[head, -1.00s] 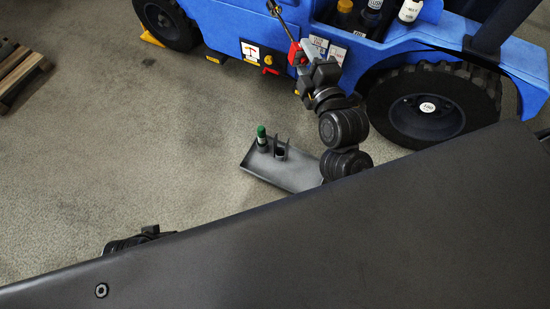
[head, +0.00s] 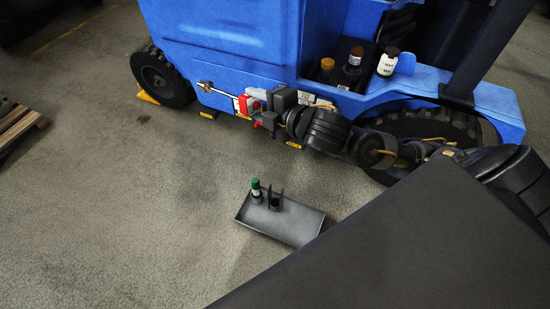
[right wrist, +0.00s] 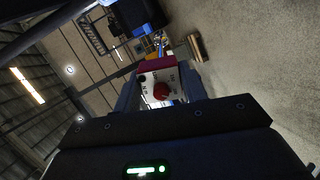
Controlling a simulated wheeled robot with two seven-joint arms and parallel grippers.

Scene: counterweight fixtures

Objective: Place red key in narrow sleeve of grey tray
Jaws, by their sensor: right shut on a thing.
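The red key (head: 241,104) has a red head and a thin metal rod that points left, along the blue vehicle's side. My right gripper (head: 262,112) is shut on its head. In the right wrist view the key's red-and-white head (right wrist: 156,67) sits between the fingers, with a white face and a red knob in front. The grey tray (head: 298,224) lies on the floor below, apart from the gripper. A dark upright sleeve with two prongs (head: 275,199) stands at its back left. Its inside is too small to judge. My left gripper is out of view.
A green-capped bottle (head: 256,190) stands in the tray beside the sleeve. The blue vehicle (head: 225,65) is close behind my right gripper and carries several capped bottles (head: 352,70). A wooden pallet (head: 18,130) lies far left. The floor left of the tray is clear.

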